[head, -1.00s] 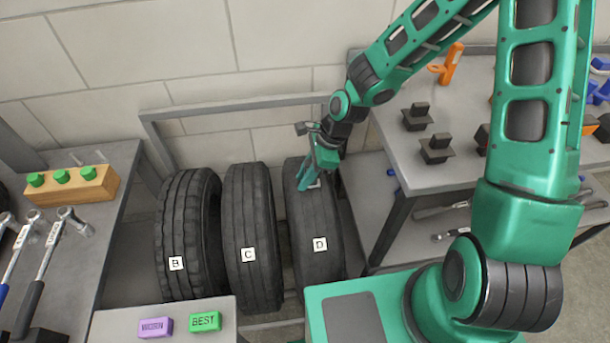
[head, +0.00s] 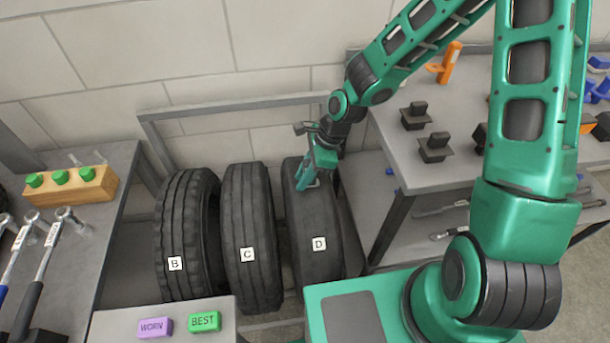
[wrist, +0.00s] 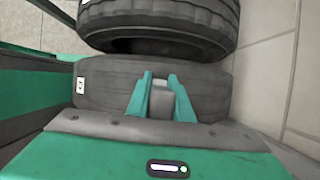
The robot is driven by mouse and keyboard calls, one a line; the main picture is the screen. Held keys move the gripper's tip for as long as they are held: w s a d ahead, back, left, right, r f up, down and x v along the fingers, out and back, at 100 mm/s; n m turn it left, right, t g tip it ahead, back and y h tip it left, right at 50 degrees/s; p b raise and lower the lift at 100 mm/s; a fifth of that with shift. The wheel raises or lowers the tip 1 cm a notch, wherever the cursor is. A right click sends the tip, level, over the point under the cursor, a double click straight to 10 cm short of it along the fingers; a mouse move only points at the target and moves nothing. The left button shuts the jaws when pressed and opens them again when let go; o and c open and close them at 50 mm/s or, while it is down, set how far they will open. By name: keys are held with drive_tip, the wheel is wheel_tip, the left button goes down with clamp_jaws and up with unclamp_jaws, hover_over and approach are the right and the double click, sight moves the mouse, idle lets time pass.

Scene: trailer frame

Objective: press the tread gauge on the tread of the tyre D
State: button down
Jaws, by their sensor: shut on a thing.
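The tyre D (head: 318,262) stands upright at the right end of the row, with a white "D" label on its tread. My gripper (head: 304,184) is over the upper part of its tread. In the wrist view, the green fingers (wrist: 160,98) are shut on a small grey block-like thing, the tread gauge (wrist: 160,88), in front of the tyre D's tread (wrist: 205,90). The gauge's lower end is hidden, so I cannot tell whether it touches the tread.
The tyre C (head: 250,225) and the tyre B (head: 185,225) stand to the left. A "WORN" block (head: 155,327) and a "BEST" block (head: 204,321) lie on a grey stand in front. A grey table (head: 385,150) with dark holders is close at right.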

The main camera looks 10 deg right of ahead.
sight(304, 162)
drive_tip(key=shift+s, duration=0.1)
idle(0.3)
drive_tip(key=shift+r, duration=3)
